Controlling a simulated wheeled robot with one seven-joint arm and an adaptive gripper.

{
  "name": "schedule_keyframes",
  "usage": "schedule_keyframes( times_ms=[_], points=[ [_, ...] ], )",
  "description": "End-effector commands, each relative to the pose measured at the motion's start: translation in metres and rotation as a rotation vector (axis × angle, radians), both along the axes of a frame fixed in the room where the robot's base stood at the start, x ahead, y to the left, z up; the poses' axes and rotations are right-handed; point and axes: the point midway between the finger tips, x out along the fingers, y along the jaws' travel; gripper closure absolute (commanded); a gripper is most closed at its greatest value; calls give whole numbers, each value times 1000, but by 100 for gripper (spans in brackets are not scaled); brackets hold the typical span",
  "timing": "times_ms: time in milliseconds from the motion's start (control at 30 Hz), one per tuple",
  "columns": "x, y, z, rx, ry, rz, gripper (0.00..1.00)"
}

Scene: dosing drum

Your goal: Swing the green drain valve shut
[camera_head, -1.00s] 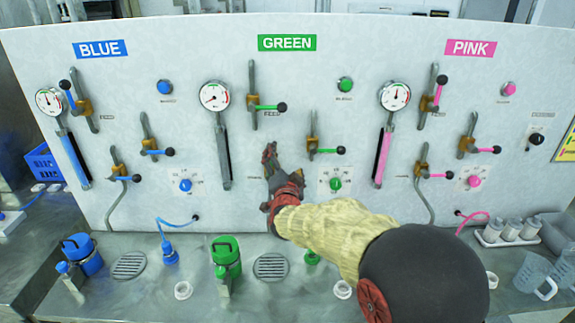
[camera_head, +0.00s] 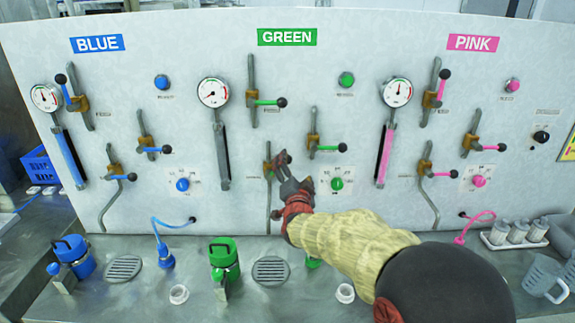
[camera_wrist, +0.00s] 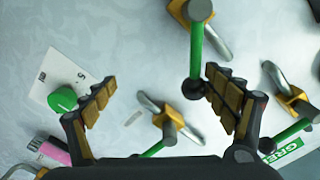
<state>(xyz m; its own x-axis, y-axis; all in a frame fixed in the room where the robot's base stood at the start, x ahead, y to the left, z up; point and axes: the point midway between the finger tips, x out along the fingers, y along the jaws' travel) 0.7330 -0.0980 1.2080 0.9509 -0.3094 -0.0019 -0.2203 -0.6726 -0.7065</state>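The green drain valve (camera_head: 267,166) has a brass body on a grey pipe that runs down the panel, in the lower part of the green section. In the wrist view its green handle (camera_wrist: 196,50) ends in a black knob (camera_wrist: 194,90). The handle points sideways from the pipe, toward the right in the head view, where my gripper mostly hides it. My gripper (camera_head: 284,161) is just right of the valve body. In the wrist view my gripper (camera_wrist: 158,95) is open, with the knob between its fingers, close to the right one; contact is unclear.
A second green-handled valve (camera_head: 313,142) and a green dial (camera_head: 337,184) are close on the right. Another green-handled valve (camera_head: 253,98) and a gauge (camera_head: 213,92) are above. A green canister (camera_head: 224,258) stands on the counter below. Blue and pink sections flank this one.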

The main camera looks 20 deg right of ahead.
Motion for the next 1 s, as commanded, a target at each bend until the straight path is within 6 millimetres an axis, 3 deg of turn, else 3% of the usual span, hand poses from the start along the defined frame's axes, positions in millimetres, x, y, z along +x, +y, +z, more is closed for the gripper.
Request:
schedule_keyframes(
  times_ms=[733,1000],
  points=[
    [-2,-7,-25,1,-1,1,15],
    [-3,-8,-44,0,1,1,15]
  ],
)
